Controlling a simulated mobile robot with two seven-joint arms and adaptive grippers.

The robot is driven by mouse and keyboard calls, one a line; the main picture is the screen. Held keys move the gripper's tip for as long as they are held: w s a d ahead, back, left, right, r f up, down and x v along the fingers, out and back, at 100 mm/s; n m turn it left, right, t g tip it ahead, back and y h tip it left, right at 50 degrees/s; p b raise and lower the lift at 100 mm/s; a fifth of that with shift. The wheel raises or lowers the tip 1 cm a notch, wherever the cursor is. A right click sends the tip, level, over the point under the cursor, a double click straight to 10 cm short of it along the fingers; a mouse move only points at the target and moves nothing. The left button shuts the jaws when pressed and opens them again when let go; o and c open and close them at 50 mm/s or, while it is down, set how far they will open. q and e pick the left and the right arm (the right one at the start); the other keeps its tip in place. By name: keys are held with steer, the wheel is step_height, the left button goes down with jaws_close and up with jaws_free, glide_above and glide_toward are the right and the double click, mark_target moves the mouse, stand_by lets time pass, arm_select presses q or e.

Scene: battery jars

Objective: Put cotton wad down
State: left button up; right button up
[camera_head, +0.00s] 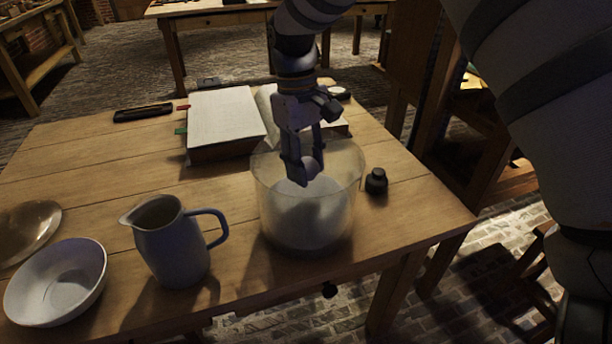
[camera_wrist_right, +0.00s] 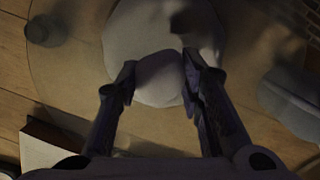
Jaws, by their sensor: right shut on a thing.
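My right gripper (camera_head: 303,176) points down at the mouth of a large clear glass jar (camera_head: 352,205) on the wooden table. It is shut on a pale, rounded cotton wad (camera_wrist_right: 160,78), which shows between the fingertips in the right wrist view. In the head view the wad is mostly hidden by the fingers. The fingertips overlap the jar's opening; how deep they reach is hard to tell. Below the wad, the lower part of the jar looks pale and whitish (camera_wrist_right: 128,38). My left gripper is not in view.
A blue-grey pitcher (camera_head: 172,245) stands left of the jar, with a white bowl (camera_head: 58,285) farther left. A small dark bottle (camera_head: 376,182) stands close right of the jar. An open book (camera_head: 222,118) lies behind it. The table's left middle is clear.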

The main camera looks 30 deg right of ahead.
mark_target(308, 190)
steer(key=shift+d+f, duration=0.2)
steer(key=shift+f, duration=1.75)
steer(key=o, duration=1)
steer(key=shift+f, duration=0.15)
steer(key=shift+o, duration=0.2)
steer(key=r, duration=0.4)
steer(key=w+r, duration=0.1)
steer(key=r, duration=0.3)
steer(key=w+r, duration=0.1)
steer(key=r, duration=0.3)
steer(key=shift+a+r, duration=0.2)
steer(key=shift+r, duration=0.15)
